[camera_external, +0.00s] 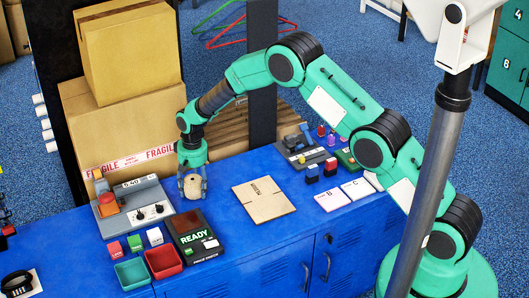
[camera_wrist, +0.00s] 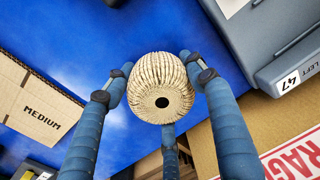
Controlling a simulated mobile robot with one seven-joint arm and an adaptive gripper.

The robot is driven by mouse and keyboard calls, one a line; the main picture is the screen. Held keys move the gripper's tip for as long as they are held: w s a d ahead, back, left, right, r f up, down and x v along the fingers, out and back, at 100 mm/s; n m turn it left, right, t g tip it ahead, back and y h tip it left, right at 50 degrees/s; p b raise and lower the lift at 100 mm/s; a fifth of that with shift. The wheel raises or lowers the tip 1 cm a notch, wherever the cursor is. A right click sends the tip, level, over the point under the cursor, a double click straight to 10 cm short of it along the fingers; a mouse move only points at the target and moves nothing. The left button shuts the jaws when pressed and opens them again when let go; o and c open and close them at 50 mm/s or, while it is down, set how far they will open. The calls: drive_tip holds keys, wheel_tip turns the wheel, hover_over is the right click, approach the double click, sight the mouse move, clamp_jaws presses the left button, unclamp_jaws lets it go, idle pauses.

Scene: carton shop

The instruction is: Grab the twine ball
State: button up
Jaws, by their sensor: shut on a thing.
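The twine ball (camera_wrist: 161,88) is a pale, ribbed ball with a dark hole in its end. In the wrist view it sits between the blue fingers of my gripper (camera_wrist: 162,82), which are shut on it. In the external view my gripper (camera_external: 192,180) points down over the blue cabinet top, with the tan twine ball (camera_external: 192,187) between its fingers. I cannot tell for sure whether the ball still touches the cabinet top.
A grey machine (camera_external: 133,208) stands to the left, and a dark READY device (camera_external: 193,237) is in front. A flat MEDIUM carton (camera_external: 263,199) lies to the right. Stacked boxes (camera_external: 125,120) stand behind. Green and red trays (camera_external: 164,263) are at the front.

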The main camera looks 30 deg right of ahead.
sight(192, 179)
drive_tip(key=shift+r+p, duration=0.35)
drive_tip(key=shift+r, duration=0.55)
wheel_tip(192, 179, up, 2)
drive_tip(key=shift+r+p, duration=0.1)
drive_tip(key=shift+p, duration=0.3)
drive_tip(key=s+d, duration=0.2)
drive_tip(key=s, duration=0.3)
drive_tip(key=s+d+p, duration=0.1)
drive_tip(key=s+d, duration=0.1)
drive_tip(key=s, duration=0.2)
drive_tip(key=s+d+r+p, duration=0.1)
drive_tip(key=s+d, duration=0.1)
drive_tip(key=s, duration=0.3)
drive_tip(key=shift+s+d, duration=0.25)
drive_tip(key=shift+s, duration=0.05)
